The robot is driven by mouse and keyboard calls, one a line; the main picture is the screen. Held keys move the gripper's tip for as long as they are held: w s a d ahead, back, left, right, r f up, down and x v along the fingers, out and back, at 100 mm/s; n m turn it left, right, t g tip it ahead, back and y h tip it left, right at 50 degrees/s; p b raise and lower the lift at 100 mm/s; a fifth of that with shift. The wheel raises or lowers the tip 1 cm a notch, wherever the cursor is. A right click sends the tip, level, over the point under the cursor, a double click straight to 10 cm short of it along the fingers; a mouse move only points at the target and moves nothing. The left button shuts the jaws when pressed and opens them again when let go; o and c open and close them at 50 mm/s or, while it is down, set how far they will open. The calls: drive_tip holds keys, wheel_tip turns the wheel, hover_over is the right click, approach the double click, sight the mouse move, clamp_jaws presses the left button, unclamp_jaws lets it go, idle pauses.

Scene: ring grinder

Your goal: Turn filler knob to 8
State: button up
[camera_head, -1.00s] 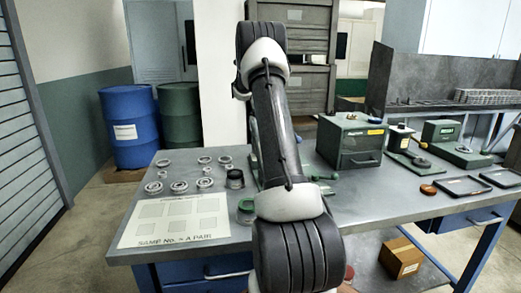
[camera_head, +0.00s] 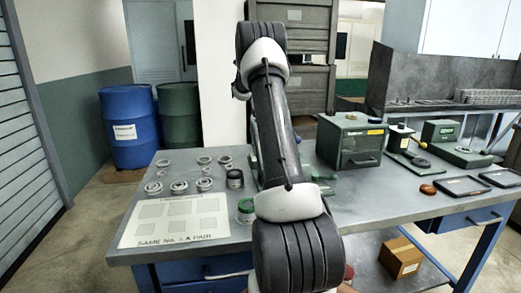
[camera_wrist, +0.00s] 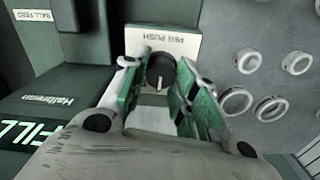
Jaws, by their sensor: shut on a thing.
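The filler knob (camera_wrist: 160,72) is a small round black knob with a pale pointer line, in the upper middle of the wrist view. It sits in front of a white plate (camera_wrist: 190,42) whose "PER PUSH" lettering appears upside down. My gripper (camera_wrist: 159,73) has its green-padded fingers on both sides of the knob and is shut on it. The pointer line runs toward the bottom of the wrist view. No number scale is readable, so I cannot tell the setting. In the head view my arm hides the knob and my gripper.
A dark green housing (camera_wrist: 60,95) with "Halbrenn" and "FILL" lettering lies left of the knob. Several metal rings (camera_wrist: 238,102) lie on the grey surface at right. The workbench (camera_head: 385,205) carries a green box (camera_head: 350,143), jars and a white sheet (camera_head: 178,222).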

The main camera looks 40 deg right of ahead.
drive_tip(key=o, duration=0.7)
drive_tip(key=shift+o, duration=0.2)
wheel_tip(320, 180, up, 12)
idle(0.5)
